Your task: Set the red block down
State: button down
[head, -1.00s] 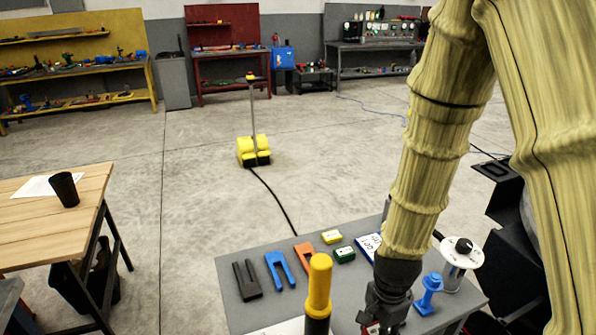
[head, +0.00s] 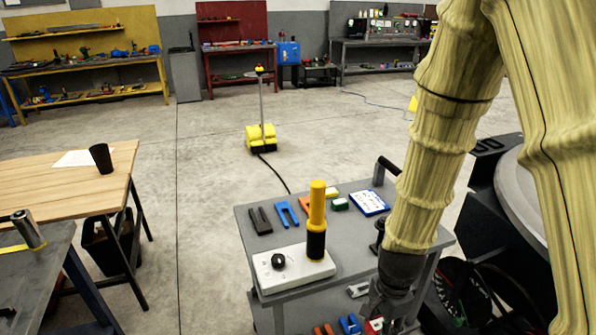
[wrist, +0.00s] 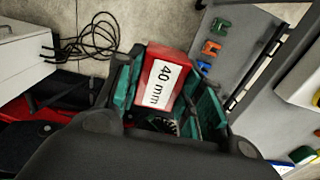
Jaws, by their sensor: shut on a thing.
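The red block (wrist: 163,82) has a white "40 mm" label and sits between the green fingers of my gripper (wrist: 165,95) in the wrist view. The gripper is shut on it. In the head view my gripper (head: 380,316) hangs at the bottom, by the front right of the grey cart (head: 258,222). Only a small bit of the red block (head: 374,325) shows there, at the picture's lower edge. In the wrist view nothing is seen directly under the block; floor and a grey shelf show beyond it.
On the cart top are a white box (head: 285,272) with a black knob, a yellow-and-black cylinder (head: 317,215), fork-shaped pieces and a white card (head: 370,203). Coloured pieces (wrist: 211,48) lie on a grey surface in the wrist view. A wooden table (head: 60,195) stands left.

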aim_at(375, 321)
jog(key=shift+s, duration=0.35)
jog(key=shift+n, duration=0.4)
jog(key=shift+w+a+f+n, duration=0.15)
jog(key=shift+w+f+n, duration=0.85)
jog(key=shift+w, duration=0.2)
jog(key=shift+w+a+f+n, duration=0.1)
jog(key=shift+w+f+n, duration=0.3)
jog(key=shift+n, duration=0.5)
jog(key=w+f+n, duration=0.6)
jog(key=n, duration=0.3)
jog(key=shift+a+f, duration=0.3)
jog(key=shift+a, duration=0.05)
jog(key=shift+w+d, duration=0.1)
